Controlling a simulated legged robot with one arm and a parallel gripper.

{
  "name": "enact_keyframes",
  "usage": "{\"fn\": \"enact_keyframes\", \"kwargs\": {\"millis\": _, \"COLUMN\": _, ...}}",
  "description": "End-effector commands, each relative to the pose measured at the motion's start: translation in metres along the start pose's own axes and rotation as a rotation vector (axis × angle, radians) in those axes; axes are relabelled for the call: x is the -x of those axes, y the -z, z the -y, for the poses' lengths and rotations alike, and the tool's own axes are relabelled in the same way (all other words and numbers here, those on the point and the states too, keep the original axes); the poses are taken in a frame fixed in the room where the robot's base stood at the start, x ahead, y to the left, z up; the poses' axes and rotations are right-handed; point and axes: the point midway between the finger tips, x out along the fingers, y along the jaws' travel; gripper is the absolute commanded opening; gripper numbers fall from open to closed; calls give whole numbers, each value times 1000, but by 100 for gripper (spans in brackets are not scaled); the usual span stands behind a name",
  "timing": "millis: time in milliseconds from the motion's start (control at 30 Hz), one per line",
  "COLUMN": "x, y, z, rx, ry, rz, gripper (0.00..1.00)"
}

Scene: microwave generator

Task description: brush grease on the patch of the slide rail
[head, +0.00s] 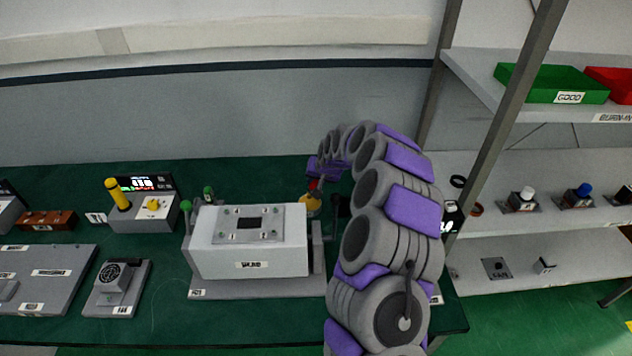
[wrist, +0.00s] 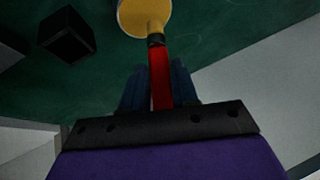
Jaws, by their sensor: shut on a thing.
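My gripper (wrist: 160,85) is shut on the red handle of a brush (wrist: 160,75), seen in the wrist view. The handle points away to a dark collar, and a light tip lies over a round yellow thing (wrist: 140,14), perhaps a grease pot. I cannot tell whether the tip touches it. In the head view a yellow-orange round thing (head: 310,206) with a bit of red above it sits just right of the grey box, below the end of my arm. My gripper is mostly hidden there. I cannot pick out the slide rail or its patch for certain.
A grey box with a plate on top (head: 248,258) stands on the green bench (head: 155,325). A dark block (wrist: 68,36) shows in the wrist view. Shelves (head: 545,275) stand right.

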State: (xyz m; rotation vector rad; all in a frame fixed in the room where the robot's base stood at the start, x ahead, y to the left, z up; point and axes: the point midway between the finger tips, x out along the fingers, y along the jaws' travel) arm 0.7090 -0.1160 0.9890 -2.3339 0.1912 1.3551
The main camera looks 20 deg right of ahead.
Motion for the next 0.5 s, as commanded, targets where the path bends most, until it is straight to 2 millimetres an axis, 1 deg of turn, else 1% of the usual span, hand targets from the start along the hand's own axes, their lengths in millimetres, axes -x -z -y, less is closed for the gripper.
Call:
{"fn": "enact_keyframes", "kwargs": {"millis": 33, "x": 5, "y": 3, "z": 1, "rx": 0, "ry": 0, "rz": -1, "gripper": 0}}
{"fn": "enact_keyframes", "kwargs": {"millis": 500, "x": 33, "y": 17, "z": 12, "rx": 1, "ry": 0, "rz": 0, "gripper": 0}}
